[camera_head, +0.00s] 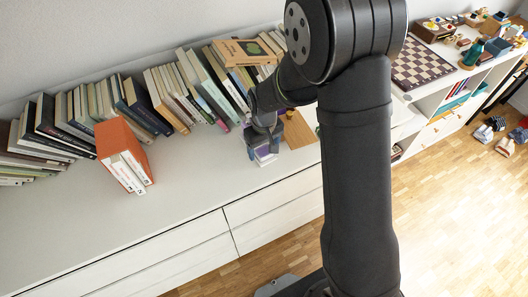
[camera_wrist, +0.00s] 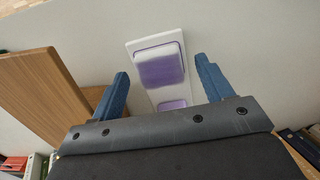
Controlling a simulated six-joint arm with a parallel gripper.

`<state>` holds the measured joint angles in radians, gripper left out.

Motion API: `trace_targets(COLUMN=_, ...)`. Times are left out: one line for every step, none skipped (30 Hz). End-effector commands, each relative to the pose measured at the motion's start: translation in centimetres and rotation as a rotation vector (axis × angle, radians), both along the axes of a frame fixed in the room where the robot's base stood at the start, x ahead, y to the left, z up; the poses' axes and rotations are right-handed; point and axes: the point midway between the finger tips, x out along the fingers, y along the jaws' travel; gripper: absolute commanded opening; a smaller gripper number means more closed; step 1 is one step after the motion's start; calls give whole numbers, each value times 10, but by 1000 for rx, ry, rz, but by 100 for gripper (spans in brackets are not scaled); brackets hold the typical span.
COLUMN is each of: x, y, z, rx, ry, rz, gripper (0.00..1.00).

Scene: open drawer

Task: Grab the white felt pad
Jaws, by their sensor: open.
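In the wrist view a flat white piece (camera_wrist: 133,48) with purple-edged parts lies on the pale surface. A whitish-purple pad (camera_wrist: 160,66) sits on it, and I take this to be the felt pad. A second purple-edged part (camera_wrist: 172,105) is partly hidden by my gripper. My gripper (camera_wrist: 162,70) is open, with one blue finger on each side of the pad and a gap on both sides. In the head view my gripper (camera_head: 262,142) is above the sideboard, with a white and purple piece (camera_head: 265,158) showing just below it.
A wooden board (camera_wrist: 45,95) stands close on the left in the wrist view; it is right of my gripper in the head view (camera_head: 301,130). A row of books (camera_head: 150,100) lines the wall. An orange box file (camera_head: 118,138) stands left. The front sideboard top (camera_head: 190,180) is clear.

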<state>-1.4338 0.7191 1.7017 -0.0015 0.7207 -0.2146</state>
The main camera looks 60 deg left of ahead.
Motion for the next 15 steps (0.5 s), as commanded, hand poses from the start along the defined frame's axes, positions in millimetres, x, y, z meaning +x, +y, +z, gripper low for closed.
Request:
trace_targets(x=0, y=0, z=-4, rx=-1, ry=0, rz=0, gripper=73)
trace_targets(x=0, y=0, z=-4, rx=-1, ry=0, rz=0, gripper=73)
trace_targets(x=0, y=0, z=-5, rx=0, ry=0, rz=0, gripper=73)
trace_targets(x=0, y=0, z=-5, rx=0, ry=0, rz=0, gripper=73)
trace_targets(x=0, y=0, z=-5, rx=0, ry=0, rz=0, gripper=73)
trace_targets(x=0, y=0, z=-5, rx=0, ry=0, rz=0, gripper=73)
trace_targets(x=0, y=0, z=-5, rx=0, ry=0, rz=0, gripper=73)
trace_targets(x=0, y=0, z=-5, rx=0, ry=0, rz=0, gripper=73)
trace_targets(x=0, y=0, z=-5, rx=0, ry=0, rz=0, gripper=69)
trace_targets(x=0, y=0, z=-5, rx=0, ry=0, rz=0, gripper=63)
trace_targets(x=0, y=0, z=-5, rx=0, ry=0, rz=0, gripper=57)
trace_targets(x=0, y=0, z=-5, rx=0, ry=0, rz=0, gripper=49)
trace_targets(x=0, y=0, z=-5, rx=0, ry=0, rz=0, gripper=43)
trace_targets(x=0, y=0, z=-5, rx=0, ry=0, rz=0, gripper=37)
trace_targets(x=0, y=0, z=-5, rx=0, ry=0, rz=0, gripper=30)
